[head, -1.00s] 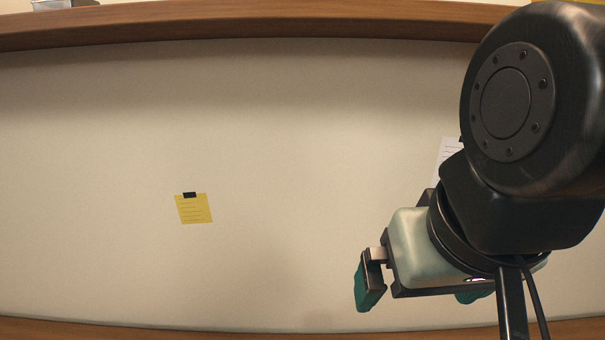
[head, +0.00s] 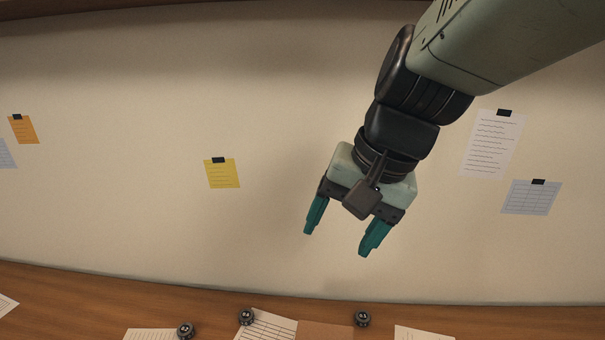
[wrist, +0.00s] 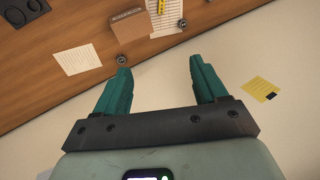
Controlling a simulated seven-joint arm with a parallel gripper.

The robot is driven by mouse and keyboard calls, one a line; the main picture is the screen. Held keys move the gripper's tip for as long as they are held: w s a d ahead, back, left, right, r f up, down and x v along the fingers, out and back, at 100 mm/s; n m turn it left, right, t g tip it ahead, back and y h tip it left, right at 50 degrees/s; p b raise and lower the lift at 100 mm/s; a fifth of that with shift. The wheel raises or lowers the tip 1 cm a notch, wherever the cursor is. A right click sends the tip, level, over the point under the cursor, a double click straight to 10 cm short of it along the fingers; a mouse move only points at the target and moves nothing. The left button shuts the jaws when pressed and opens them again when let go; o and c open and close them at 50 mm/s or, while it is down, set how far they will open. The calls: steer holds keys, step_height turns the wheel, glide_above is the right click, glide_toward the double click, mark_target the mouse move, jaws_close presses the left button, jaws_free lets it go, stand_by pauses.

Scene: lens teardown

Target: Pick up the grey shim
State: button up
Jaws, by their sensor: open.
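I cannot make out a grey shim for sure in either view. My gripper (head: 335,243) is open and empty in the head view, held in front of the pale wall above the bench (head: 60,290), with its teal fingers pointing down. In the wrist view my gripper (wrist: 160,70) also shows open, with its two fingers apart and nothing between them. The bench fills the upper left there, beyond the fingertips.
Small dark round pieces (head: 247,317) and papers (head: 273,328) lie on the bench. The wrist view shows a brown box (wrist: 130,25), a yellow strip (wrist: 162,6) and a dark tray-like piece (wrist: 35,7). A yellow note (head: 222,174) hangs on the wall.

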steer(key=w+a+f+m+g+y, duration=0.25)
steer(key=w+a+f, duration=0.25)
steer(key=a+f, duration=0.25)
steer(key=w+a+f+m+g+y, duration=0.25)
steer(key=w+a+f, duration=0.25)
steer(key=a+f, duration=0.25)
steer(key=m+y, duration=0.5)
steer(key=m, duration=0.4)
glide_toward(184, 329)
steer(key=shift+s+a+f+t, duration=0.15)
steer(key=shift+a+f, duration=0.05)
steer(key=shift+a, duration=0.35)
steer(key=shift+s+a+f+t, duration=0.15)
steer(key=shift+s+a, duration=0.05)
steer(key=shift+a, duration=0.3)
steer(key=shift+x, duration=3)
steer(key=c, duration=1.2)
steer(key=shift+o, duration=0.2)
